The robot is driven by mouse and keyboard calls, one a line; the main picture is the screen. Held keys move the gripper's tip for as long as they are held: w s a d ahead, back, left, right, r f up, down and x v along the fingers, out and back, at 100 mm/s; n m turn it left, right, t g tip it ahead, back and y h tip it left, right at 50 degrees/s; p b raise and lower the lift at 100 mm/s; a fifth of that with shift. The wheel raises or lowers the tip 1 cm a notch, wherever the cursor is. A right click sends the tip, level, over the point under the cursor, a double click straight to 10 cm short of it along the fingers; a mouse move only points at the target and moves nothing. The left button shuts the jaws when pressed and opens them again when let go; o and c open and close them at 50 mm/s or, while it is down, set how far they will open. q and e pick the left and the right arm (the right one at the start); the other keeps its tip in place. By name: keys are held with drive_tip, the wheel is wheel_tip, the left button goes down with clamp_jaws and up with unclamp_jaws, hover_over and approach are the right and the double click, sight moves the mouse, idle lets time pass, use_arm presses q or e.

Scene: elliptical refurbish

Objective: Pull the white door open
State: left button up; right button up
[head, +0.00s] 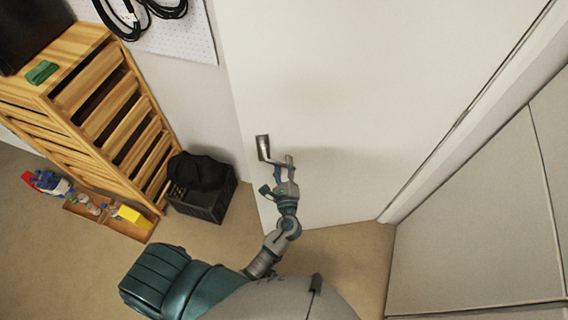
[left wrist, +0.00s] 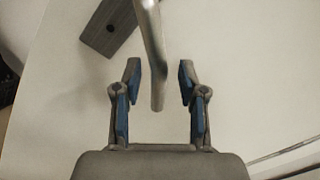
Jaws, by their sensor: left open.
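The white door (head: 340,80) fills the middle of the head view, and its bottom edge meets the floor. A metal lever handle (head: 264,148) sits near the door's left edge. My left gripper (head: 284,170) is at the handle's lever. In the left wrist view the handle's bar (left wrist: 156,60) comes down between the two blue-padded fingers of the left gripper (left wrist: 158,85). The fingers are open, with a gap on each side of the bar. The handle's dark plate (left wrist: 110,27) shows on the door at the top left. My right gripper is not in view.
A wooden slatted rack (head: 100,105) stands left of the door. A black crate (head: 207,203) with dark items sits on the floor beside it. A wooden tray (head: 110,215) holds bottles and a yellow box. Grey wall panels (head: 480,210) stand to the right. Brown floor (head: 345,255) is clear below the door.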

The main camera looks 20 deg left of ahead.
use_arm(q)
drive_tip(key=v, duration=1.1)
drive_tip(key=shift+s+d, duration=0.15)
drive_tip(key=shift+s, duration=0.1)
